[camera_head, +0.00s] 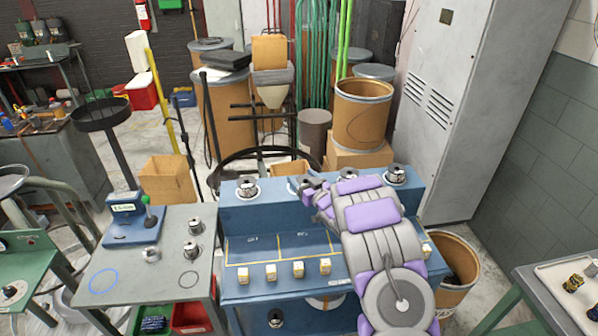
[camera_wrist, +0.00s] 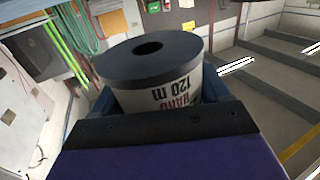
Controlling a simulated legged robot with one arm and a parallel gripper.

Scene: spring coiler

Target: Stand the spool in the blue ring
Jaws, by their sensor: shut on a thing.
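The blue ring (camera_head: 104,281) is a thin circle marked on the grey table at the left in the head view; nothing stands in it. My gripper (camera_head: 306,185) is over the back part of the blue bench, well to the right of the ring. In the wrist view my gripper (camera_wrist: 155,105) is shut on a spool (camera_wrist: 178,92). This spool has a dark round flange with a centre hole and a white label reading "120 m" upside down. In the head view the held spool is small and hard to make out.
The grey table also carries small spools (camera_head: 191,249), a metal piece (camera_head: 151,254), a pale ring (camera_head: 188,279) and a blue device (camera_head: 130,220). The blue bench (camera_head: 232,222) holds several spools at its back and yellow-white blocks (camera_head: 298,269) in front. The table around the blue ring is clear.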

